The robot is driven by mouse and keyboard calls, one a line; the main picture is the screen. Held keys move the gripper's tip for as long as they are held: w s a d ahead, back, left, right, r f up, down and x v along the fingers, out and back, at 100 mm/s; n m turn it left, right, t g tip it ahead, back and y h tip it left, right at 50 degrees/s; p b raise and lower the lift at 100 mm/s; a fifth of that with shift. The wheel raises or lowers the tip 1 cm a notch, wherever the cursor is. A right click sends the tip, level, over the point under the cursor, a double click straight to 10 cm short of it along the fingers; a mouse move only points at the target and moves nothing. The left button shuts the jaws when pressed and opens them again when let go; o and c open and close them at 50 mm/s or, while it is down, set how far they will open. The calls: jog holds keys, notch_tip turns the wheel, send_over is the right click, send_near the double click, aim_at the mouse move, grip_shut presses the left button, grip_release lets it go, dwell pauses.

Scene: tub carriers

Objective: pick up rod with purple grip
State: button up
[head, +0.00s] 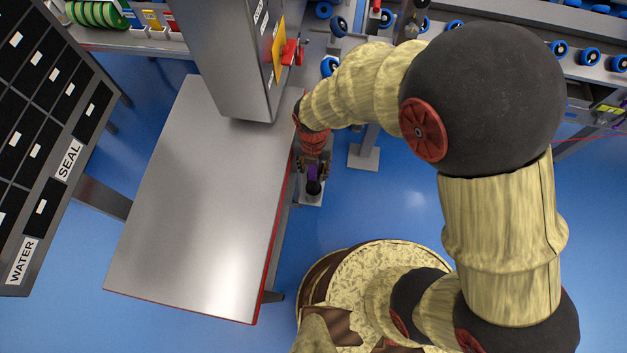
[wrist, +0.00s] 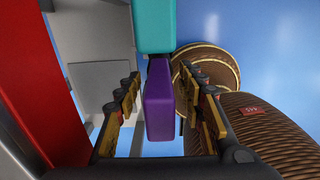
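The purple grip (wrist: 158,100) shows in the wrist view between the fingers of my gripper (wrist: 162,85). There is a gap on both sides of it, so the gripper is open around it and not closed on it. A teal block (wrist: 154,25) shows just beyond the purple grip; I cannot tell whether it belongs to the same rod. In the head view my gripper (head: 313,168) points down beside the table's right edge, with a bit of the purple grip (head: 313,172) between its fingers. The rest of the rod is mostly hidden.
A grey metal table (head: 200,210) with a red edge lies left of my gripper, with a tall grey box (head: 235,60) at its back. A black rack (head: 35,130) labelled SEAL and WATER stands far left. A conveyor with blue wheels (head: 590,57) runs behind. Blue floor is open at right.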

jog(key=shift+r, duration=0.1)
grip_shut()
dwell(0.4)
